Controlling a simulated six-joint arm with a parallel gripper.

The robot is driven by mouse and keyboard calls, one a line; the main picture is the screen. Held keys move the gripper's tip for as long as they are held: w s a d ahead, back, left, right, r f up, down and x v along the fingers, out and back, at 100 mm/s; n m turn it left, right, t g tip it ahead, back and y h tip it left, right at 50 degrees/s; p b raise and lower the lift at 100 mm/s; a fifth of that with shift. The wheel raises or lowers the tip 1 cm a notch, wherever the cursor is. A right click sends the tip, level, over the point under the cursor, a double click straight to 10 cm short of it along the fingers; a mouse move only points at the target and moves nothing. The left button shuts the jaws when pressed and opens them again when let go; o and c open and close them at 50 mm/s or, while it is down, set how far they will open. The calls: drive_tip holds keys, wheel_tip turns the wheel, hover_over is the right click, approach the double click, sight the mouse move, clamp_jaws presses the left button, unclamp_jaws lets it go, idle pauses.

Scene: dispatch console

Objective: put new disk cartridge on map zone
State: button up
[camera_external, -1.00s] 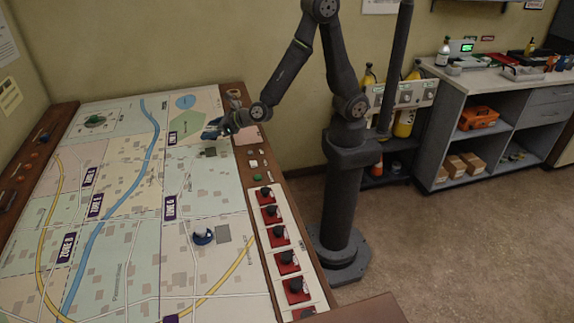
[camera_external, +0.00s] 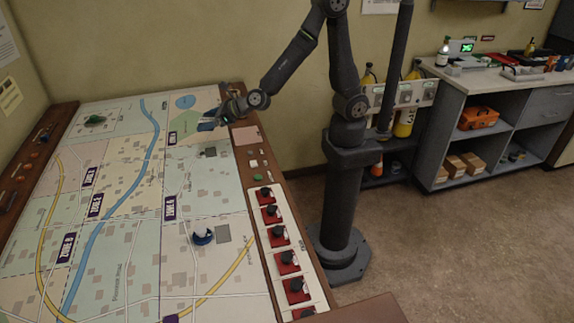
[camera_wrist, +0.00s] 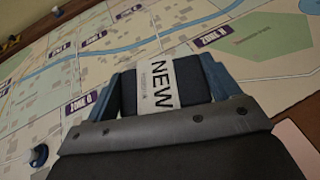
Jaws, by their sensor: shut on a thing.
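My gripper (camera_wrist: 172,84) is shut on a dark disk cartridge with a white label reading NEW (camera_wrist: 158,88); the fingers hold it from both sides. In the external view my gripper (camera_external: 213,121) is over the far right part of the map (camera_external: 130,240), near its right edge. The cartridge is hard to make out there. Purple labels mark the map's zones, including a zone label (camera_external: 171,205) right of the middle and another zone label (camera_wrist: 212,36) beyond the gripper in the wrist view. The exact height above the map is unclear.
A white and blue round object (camera_external: 203,237) and a grey square (camera_external: 223,234) are on the lower right of the map. A green object (camera_external: 95,121) is at the far left. Red switch units (camera_external: 272,214) line the right border. Much of the map is clear.

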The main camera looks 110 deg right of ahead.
wheel_tip(320, 180, up, 15)
drive_tip(key=w+d, duration=0.2)
drive_tip(key=d, duration=1)
drive_tip(key=w+d, duration=0.2)
drive_tip(key=d, duration=1)
drive_tip(key=s+d, duration=0.5)
drive_tip(key=d, duration=0.7)
drive_tip(key=s+d, duration=0.6)
drive_tip(key=d, duration=0.6)
hover_over(199, 110)
drive_tip(key=f, duration=2.5)
drive_tip(key=shift+d+f, duration=0.25)
drive_tip(key=shift+f, duration=2.1)
